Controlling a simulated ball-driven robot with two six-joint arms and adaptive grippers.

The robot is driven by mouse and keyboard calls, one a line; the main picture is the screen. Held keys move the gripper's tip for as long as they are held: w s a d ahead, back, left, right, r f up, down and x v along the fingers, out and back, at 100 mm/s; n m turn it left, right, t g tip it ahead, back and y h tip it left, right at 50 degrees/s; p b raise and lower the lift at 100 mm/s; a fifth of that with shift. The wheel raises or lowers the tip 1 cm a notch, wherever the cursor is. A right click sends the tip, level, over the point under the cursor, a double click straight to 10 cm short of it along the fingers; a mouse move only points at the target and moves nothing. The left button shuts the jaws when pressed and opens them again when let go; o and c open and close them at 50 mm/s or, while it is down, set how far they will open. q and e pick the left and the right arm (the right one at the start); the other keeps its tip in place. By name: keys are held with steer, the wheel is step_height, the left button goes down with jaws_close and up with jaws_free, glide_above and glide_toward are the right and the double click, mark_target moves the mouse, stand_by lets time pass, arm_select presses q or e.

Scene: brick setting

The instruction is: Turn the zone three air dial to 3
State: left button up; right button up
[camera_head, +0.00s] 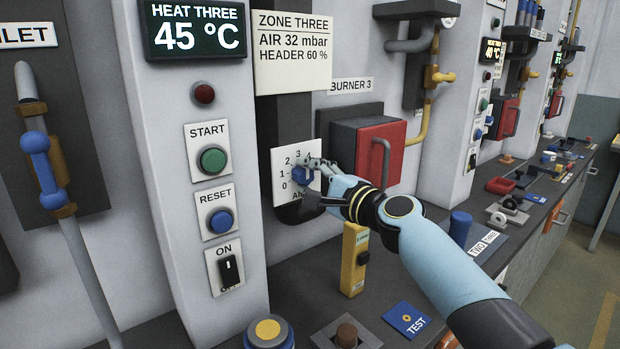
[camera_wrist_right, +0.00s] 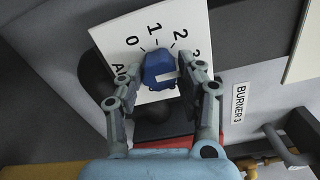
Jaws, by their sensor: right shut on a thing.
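The zone three air dial (camera_head: 299,175) is a blue knob on a white plate (camera_head: 282,160) numbered 0, 1, 2, 3 and up, below the zone three sign (camera_head: 292,52). My right gripper (camera_head: 314,178) reaches it from the right and is shut on the knob. In the right wrist view the knob (camera_wrist_right: 158,66) sits between the two fingers of the gripper (camera_wrist_right: 163,78). A white mark shows on the knob's face; which number it points at I cannot tell. The fingers partly cover the plate and its higher numbers. My left gripper is not in view.
The red burner 3 box (camera_head: 378,150) stands just right of the dial, behind my arm. Start (camera_head: 212,160) and reset (camera_head: 221,221) buttons are on the panel to the left. A yellow switch block (camera_head: 352,260) and a blue test plate (camera_head: 407,320) are below.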

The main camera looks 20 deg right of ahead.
steer(key=shift+f, duration=0.1)
steer(key=o, duration=1.1)
steer(key=shift+o, duration=0.2)
steer(key=v, duration=1.2)
